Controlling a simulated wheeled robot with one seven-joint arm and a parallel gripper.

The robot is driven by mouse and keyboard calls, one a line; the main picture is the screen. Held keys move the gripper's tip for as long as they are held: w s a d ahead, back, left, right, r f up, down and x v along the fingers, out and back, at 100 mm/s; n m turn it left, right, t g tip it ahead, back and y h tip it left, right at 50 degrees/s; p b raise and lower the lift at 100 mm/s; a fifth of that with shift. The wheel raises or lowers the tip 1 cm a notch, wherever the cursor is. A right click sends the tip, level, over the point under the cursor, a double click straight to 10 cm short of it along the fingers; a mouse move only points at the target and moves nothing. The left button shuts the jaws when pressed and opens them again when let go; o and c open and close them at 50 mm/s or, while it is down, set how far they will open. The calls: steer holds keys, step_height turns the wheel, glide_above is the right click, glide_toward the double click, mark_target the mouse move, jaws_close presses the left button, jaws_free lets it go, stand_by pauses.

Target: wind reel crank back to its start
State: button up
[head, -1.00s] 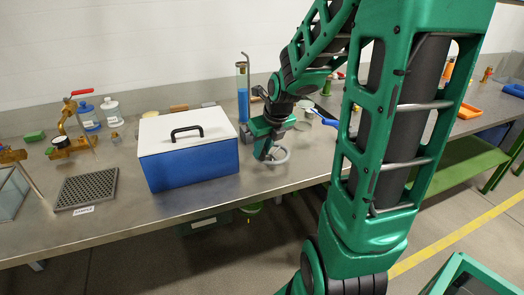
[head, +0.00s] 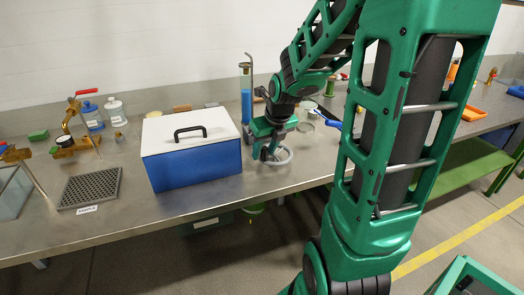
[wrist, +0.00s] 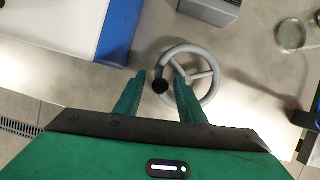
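The reel crank is a grey spoked wheel (wrist: 209,88) with a black knob (wrist: 160,86) on its left side in the wrist view. In the head view the wheel (head: 284,157) shows near the bench's front edge, partly hidden by my gripper (head: 264,152). In the wrist view my gripper (wrist: 159,70) is open, with one green finger on each side of the black knob. A gap shows between the knob and the fingers. The height of the fingertips relative to the knob is hard to tell.
A blue case (head: 198,166) with a white lid (head: 165,133) and black handle stands just left of the crank. A grey block (wrist: 210,8) sits behind the wheel. A glass dish (wrist: 291,35) lies to the right. A blue cylinder (head: 246,98) stands behind.

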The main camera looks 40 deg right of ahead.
steer(key=v, duration=1)
steer(key=shift+r, duration=0.3)
steer(key=shift+s, duration=0.1)
